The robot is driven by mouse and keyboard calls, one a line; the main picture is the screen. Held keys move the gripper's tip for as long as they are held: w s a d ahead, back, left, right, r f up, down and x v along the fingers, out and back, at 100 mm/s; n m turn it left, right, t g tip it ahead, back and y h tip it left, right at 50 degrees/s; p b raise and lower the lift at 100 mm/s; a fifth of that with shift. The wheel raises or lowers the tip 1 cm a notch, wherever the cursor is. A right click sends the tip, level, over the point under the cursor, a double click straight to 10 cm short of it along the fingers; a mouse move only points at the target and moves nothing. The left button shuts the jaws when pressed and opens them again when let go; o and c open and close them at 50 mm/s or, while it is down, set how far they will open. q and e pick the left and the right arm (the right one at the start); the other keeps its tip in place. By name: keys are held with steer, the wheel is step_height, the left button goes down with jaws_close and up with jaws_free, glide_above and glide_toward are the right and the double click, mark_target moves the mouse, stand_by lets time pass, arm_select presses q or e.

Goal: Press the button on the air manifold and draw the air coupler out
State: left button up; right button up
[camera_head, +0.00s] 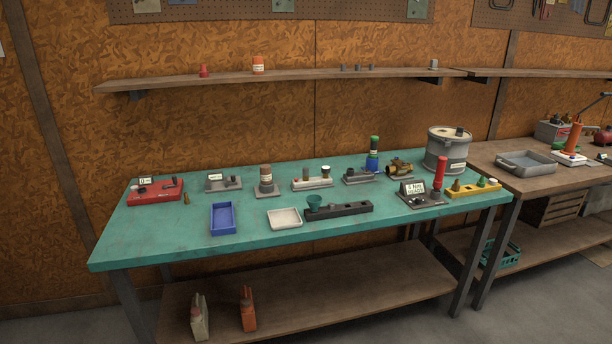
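Neither of my grippers is in view. Several small fittings stand on the green-topped workbench (160,235). The labels are too small to read surely, so I cannot tell which is the air manifold. A low grey plate with a white label (222,184) sits at the back left and carries small dark parts. A grey block with a dark knob (358,176) sits at the back right of centre. A pale block with a small label (312,181) lies between them. The button and the air coupler are too small to make out.
A red box (155,193), blue tray (222,218), white tray (284,218), dark rail with a green funnel (340,212) and grey drum (448,148) crowd the bench. Its front left is clear. A shelf (200,81) runs above; another bench (500,174) stands right.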

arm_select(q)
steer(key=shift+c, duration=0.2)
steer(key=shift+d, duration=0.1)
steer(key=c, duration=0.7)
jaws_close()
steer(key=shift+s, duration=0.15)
